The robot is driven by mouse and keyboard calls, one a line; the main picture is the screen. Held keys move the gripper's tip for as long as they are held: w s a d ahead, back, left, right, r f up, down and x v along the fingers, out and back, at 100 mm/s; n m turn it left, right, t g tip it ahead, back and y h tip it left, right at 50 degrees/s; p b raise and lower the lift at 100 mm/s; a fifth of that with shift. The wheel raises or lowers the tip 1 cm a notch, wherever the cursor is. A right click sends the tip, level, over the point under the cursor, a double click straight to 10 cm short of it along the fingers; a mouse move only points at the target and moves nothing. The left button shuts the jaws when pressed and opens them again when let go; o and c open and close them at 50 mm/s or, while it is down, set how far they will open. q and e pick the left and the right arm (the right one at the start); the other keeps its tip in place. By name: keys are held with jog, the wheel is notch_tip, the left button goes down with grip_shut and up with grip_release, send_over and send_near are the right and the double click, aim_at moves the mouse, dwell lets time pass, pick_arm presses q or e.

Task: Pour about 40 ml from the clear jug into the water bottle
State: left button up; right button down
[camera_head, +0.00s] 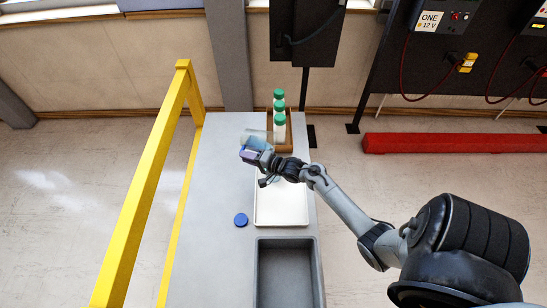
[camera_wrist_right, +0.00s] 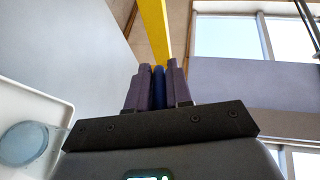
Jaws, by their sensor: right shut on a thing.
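My right gripper (camera_head: 250,154) is shut at the far end of the table, above the far left corner of the white tray. Its fingers (camera_wrist_right: 158,88) close on a thin blue part, which seems to belong to the clear jug. The clear jug (camera_head: 254,136) shows as a pale see-through body just beyond the gripper and looks tilted. In the right wrist view a round, clear, bluish vessel (camera_wrist_right: 24,144) shows over the white tray; I cannot tell whether it is the water bottle. The gripper and arm hide part of the tray. My left gripper is not in view.
The white tray (camera_head: 281,212) lies on the grey table (camera_head: 216,180), with a dark grey bin (camera_head: 287,243) nearer. A blue round cap (camera_head: 241,220) lies left of the tray. Several green-capped bottles (camera_head: 279,122) stand in a brown rack. A yellow rail (camera_head: 150,180) runs along the left.

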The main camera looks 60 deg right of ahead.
dwell(0.3)
jog(key=shift+w, duration=0.4)
jog(key=shift+s+r, duration=0.1)
jog(key=shift+s, duration=0.1)
jog(key=shift+s, duration=0.2)
dwell(0.3)
jog(key=shift+w+t, duration=0.1)
jog(key=shift+t, duration=0.2)
jog(key=shift+w, duration=0.1)
jog(key=shift+w+r, duration=0.1)
jog(key=shift+w, duration=0.15)
